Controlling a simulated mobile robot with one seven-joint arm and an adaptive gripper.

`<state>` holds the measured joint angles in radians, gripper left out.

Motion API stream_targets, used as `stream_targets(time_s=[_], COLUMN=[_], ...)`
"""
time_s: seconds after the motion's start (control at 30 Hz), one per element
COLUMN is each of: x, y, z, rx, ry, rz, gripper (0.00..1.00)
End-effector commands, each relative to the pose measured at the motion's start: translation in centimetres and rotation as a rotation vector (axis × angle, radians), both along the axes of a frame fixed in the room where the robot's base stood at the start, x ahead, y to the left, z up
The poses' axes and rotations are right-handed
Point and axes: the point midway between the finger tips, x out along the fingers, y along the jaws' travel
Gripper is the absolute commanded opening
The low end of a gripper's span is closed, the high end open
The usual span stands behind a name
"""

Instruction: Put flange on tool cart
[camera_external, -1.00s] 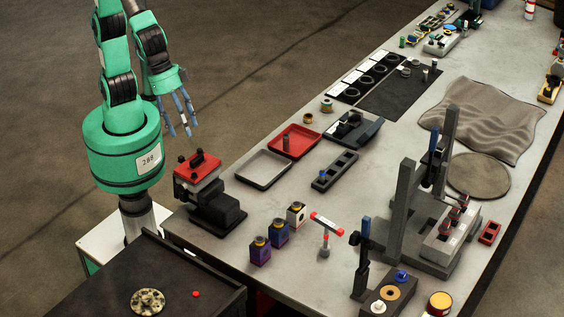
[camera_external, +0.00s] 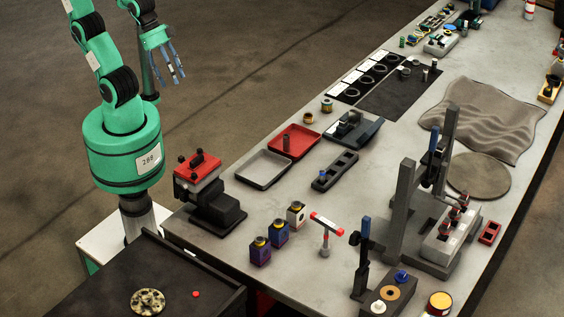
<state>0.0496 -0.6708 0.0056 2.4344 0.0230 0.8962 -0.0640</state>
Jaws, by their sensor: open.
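A round, pale, dark-spotted disc, which looks like the flange (camera_external: 148,301), lies flat on the dark top of a cart, apparently the tool cart (camera_external: 90,282), at the lower left. A small red object (camera_external: 196,294) lies to its right on the same top. My gripper (camera_external: 178,79) is open and empty, with its blue-grey fingers pointing down. It hangs in the air above the floor at the upper left, well away from the cart and the flange.
A long grey workbench (camera_external: 300,262) runs to the upper right. A red-topped vise (camera_external: 205,180) stands at its near left corner, close to the cart. Two trays, bottles, a press stand (camera_external: 397,215) and other small parts crowd the bench. The floor around my gripper is clear.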

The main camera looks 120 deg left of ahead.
Motion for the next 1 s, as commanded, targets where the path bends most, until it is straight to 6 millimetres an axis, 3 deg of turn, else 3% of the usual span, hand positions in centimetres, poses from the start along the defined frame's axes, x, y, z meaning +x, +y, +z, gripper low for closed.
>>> stream_targets(time_s=[0.1,0.3,0.67,1.0], x=[-1.9,-3.2,-3.2,-3.2], y=[0.8,1.1,1.1,1.1], z=[-0.8,-1.5,-1.6,-4.4], rx=[0.004,0.006,0.007,0.007], ry=[-0.01,-0.015,-0.015,-0.015], rz=[0.001,-0.003,-0.003,-0.003], gripper=[0.54,0.54,0.54,0.54])
